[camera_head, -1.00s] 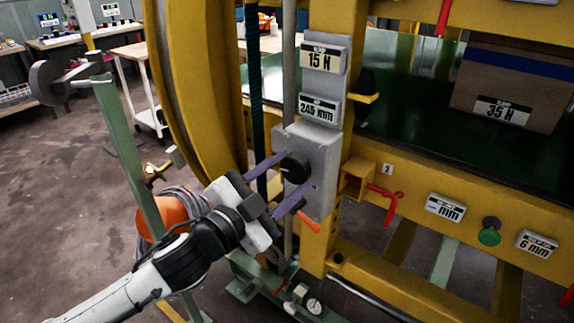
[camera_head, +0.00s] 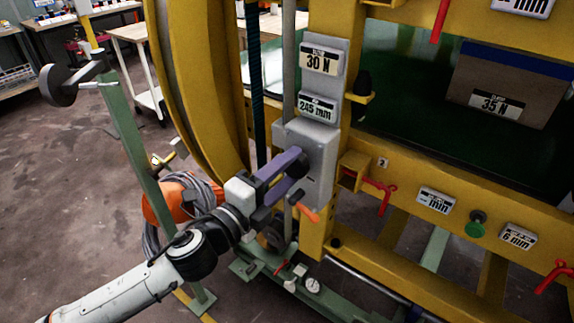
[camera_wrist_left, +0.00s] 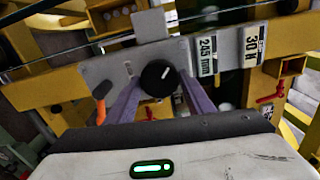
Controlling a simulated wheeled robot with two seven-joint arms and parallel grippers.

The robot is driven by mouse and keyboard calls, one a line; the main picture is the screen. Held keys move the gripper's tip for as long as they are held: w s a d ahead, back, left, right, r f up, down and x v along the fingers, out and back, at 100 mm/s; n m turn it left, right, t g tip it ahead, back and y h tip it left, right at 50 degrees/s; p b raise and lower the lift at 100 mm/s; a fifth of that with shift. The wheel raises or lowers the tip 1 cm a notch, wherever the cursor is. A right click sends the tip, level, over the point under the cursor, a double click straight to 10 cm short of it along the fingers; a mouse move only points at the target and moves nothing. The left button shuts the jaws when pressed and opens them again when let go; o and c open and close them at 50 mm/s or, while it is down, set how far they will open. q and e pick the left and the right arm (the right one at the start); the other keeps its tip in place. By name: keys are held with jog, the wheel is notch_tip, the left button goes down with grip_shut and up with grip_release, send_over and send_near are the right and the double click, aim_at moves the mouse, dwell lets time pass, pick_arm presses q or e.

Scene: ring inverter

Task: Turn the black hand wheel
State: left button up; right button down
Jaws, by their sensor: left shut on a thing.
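The black hand wheel (camera_wrist_left: 158,75) is a small round knob with a white mark, on the face of a grey box (camera_head: 322,150) on a yellow post. In the wrist view it sits between the two purple fingers of my left gripper (camera_wrist_left: 158,86). In the head view my left gripper (camera_head: 296,162) reaches the box from the lower left. It is shut on the wheel, and its fingers mostly hide the wheel there. My right gripper is not in view.
Above the box, displays read 30 N (camera_head: 320,61) and 245 mm (camera_head: 317,107). An orange handle (camera_head: 308,213) projects just below the box. A large yellow ring (camera_head: 190,90) stands left of it. A red handle (camera_head: 385,195) is to the right.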

pick_arm(q)
jog(key=shift+m, duration=0.7)
jog(key=shift+m+p, duration=0.3)
jog(key=o, duration=1.1)
jog(key=shift+c, duration=0.2)
jog(key=shift+s+a, duration=0.1)
jog(key=b+v, duration=0.1)
jog(key=v, duration=0.9)
jog(key=shift+b, duration=0.35)
